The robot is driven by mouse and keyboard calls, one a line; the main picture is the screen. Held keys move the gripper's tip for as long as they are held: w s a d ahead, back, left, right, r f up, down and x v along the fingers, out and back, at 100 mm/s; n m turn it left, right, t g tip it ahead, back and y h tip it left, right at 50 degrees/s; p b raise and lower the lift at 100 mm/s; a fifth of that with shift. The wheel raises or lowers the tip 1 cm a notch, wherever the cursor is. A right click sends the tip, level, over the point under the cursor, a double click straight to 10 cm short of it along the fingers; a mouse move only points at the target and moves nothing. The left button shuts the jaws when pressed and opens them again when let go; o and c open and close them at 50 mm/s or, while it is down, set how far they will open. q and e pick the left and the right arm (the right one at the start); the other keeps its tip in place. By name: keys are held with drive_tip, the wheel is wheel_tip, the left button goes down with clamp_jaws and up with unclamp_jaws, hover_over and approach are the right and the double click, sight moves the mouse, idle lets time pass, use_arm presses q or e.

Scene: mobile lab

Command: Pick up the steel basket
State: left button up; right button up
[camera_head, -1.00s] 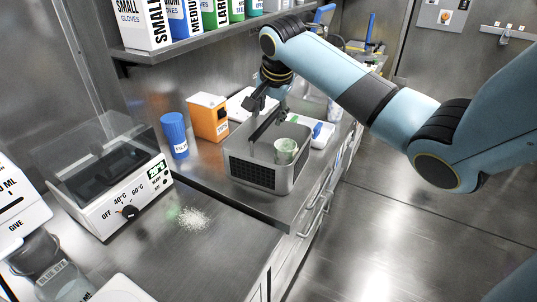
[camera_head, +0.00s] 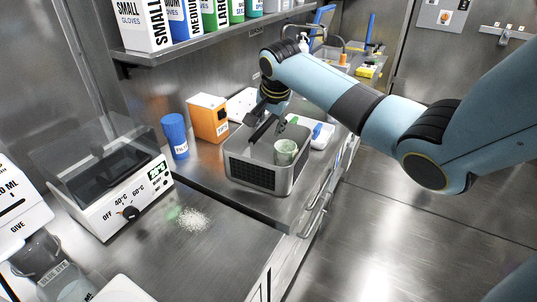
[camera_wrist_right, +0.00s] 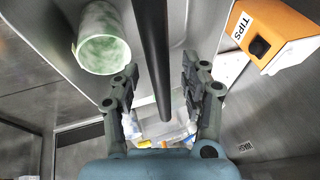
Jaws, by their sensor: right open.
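The steel basket (camera_head: 251,174) stands on the far steel counter, with dark mesh on its front side and a dark bar handle (camera_head: 263,129) across its top. A pale green cup (camera_head: 285,152) is inside it. My right gripper (camera_head: 267,116) is open above the basket, at the handle. In the right wrist view the dark handle bar (camera_wrist_right: 153,50) runs between the two open fingers of the right gripper (camera_wrist_right: 158,72), and the cup (camera_wrist_right: 102,40) lies to the left. Whether the fingers touch the bar, I cannot tell. My left gripper is not in view.
An orange tips box (camera_head: 208,118) and a blue cup (camera_head: 175,135) stand left of the basket. A white tray (camera_head: 321,136) is behind it to the right. A heater with a clear lid (camera_head: 110,190) and spilled white grains (camera_head: 192,219) are nearer. A shelf with glove boxes hangs above.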

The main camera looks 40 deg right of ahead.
drive_tip(key=shift+f, duration=0.1)
idle(0.3)
clamp_jaws()
